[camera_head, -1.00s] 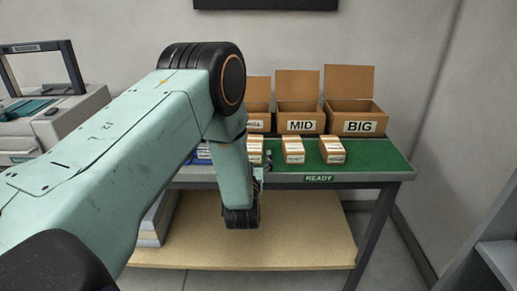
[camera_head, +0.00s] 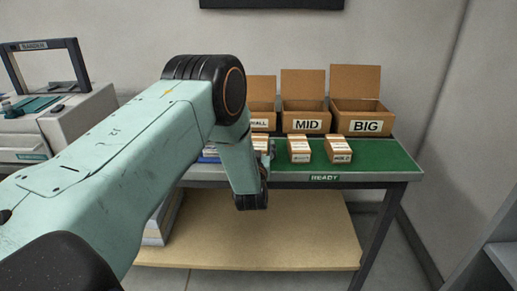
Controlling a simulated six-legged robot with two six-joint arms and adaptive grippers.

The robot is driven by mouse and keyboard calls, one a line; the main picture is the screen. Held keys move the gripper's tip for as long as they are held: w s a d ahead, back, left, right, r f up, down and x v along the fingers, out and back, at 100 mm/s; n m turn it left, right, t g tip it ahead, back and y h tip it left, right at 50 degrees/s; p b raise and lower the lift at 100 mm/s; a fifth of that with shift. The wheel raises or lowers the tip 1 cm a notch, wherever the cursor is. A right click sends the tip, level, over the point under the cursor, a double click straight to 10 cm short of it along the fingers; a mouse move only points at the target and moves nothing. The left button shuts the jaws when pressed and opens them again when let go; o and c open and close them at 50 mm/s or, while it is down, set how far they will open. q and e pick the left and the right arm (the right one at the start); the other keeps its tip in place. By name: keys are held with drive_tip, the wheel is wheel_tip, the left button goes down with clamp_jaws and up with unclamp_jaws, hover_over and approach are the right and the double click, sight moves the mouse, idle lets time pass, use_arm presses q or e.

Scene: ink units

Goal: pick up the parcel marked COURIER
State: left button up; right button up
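Several small brown parcels with white labels stand on the green top of the bench. One parcel (camera_head: 299,149) is in the middle, another parcel (camera_head: 338,150) is to its right, and a third parcel (camera_head: 260,142) is partly hidden behind my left arm. Their small print is too blurred for me to tell surely which is marked COURIER. My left gripper (camera_head: 268,157) is at the bench's front edge, beside the partly hidden parcel. Its fingers are mostly hidden by the wrist, so its opening does not show. My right gripper is out of view.
Open cardboard boxes stand at the back of the bench: one marked MID (camera_head: 307,121), one marked BIG (camera_head: 362,122), and a partly covered smaller one (camera_head: 262,121). The green mat (camera_head: 385,158) is clear at right. A machine (camera_head: 75,118) stands at left.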

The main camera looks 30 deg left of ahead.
use_arm(q)
drive_tip(key=shift+s+d+r, duration=0.1)
drive_tip(key=shift+s+r, duration=0.1)
drive_tip(key=c, duration=0.5)
drive_tip(key=shift+w+f, duration=0.1)
drive_tip(key=shift+w, duration=0.05)
drive_tip(key=c, duration=0.4)
drive_tip(key=shift+c, duration=0.4)
